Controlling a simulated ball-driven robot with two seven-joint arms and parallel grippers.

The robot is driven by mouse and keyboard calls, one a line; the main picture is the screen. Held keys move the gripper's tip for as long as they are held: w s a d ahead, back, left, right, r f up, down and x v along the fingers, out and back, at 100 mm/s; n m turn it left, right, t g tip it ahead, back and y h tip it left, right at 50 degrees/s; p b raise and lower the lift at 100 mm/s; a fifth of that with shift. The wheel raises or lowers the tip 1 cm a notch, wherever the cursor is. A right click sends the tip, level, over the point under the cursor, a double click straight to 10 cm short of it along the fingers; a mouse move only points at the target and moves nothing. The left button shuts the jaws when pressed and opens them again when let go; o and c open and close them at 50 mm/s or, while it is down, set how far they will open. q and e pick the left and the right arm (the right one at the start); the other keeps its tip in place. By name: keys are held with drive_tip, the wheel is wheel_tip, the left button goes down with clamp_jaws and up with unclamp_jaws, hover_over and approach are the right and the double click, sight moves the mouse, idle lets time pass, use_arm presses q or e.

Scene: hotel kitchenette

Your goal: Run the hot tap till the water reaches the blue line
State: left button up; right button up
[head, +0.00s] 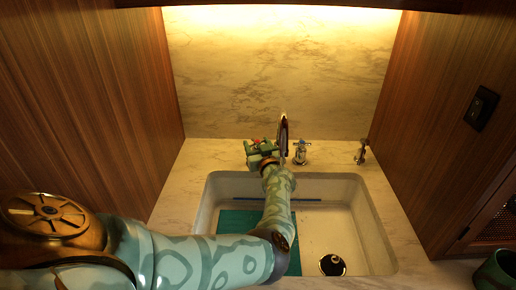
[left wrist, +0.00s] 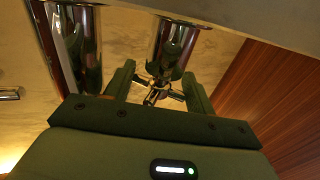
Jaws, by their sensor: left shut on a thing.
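My left gripper (head: 262,152) is at the tap left of the spout, shut on the hot tap's cross handle (left wrist: 160,94). A small red spot (head: 257,141) shows by the jaws there. In the left wrist view, the handle sits between my two fingers (left wrist: 158,82). The tall metal spout (head: 284,134) stands just right of my gripper. The blue line (head: 312,200) runs along the back inner wall of the white sink (head: 372,215), partly hidden by my arm. I cannot make out a water surface or a stream.
A second cross-handled tap (head: 300,153) and a small metal fitting (head: 361,152) stand right of the spout. A teal mat (head: 234,222) and a dark round drain (head: 332,265) show in the sink. Wooden walls close both sides.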

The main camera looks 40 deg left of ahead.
use_arm(q)
drive_tip(key=shift+f+n+g+y+b, duration=0.1)
drive_tip(key=shift+n+g+y+b, duration=0.25)
drive_tip(key=shift+g, duration=0.25)
drive_tip(key=o, duration=0.7)
drive_tip(key=shift+c, duration=0.2)
